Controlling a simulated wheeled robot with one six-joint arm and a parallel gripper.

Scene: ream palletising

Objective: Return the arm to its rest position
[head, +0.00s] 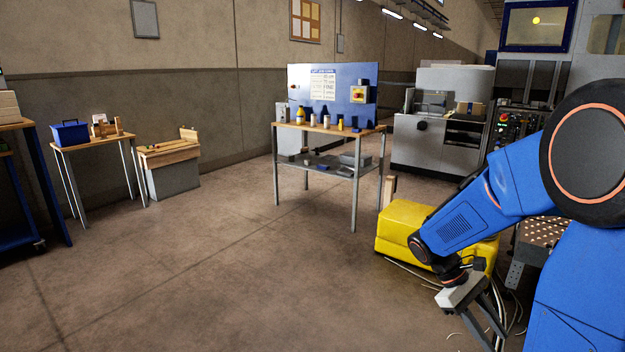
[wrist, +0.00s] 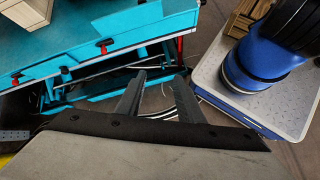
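My arm is on the right of the head view, bent and reaching down and forward, with my gripper (head: 492,330) low over the floor beside a yellow block-like unit. In the wrist view my gripper (wrist: 159,76) shows two dark fingers standing apart with nothing between them. The fingers point toward the floor and the edge of a turquoise frame. No paper ream can be made out in the gripper.
The yellow unit (head: 405,222) stands close to my forearm, with loose cables on the floor. A workbench (head: 352,170) is at mid-distance. The turquoise frame (wrist: 90,52) and a wooden crate (wrist: 245,18) show in the wrist view. The left-centre floor is clear.

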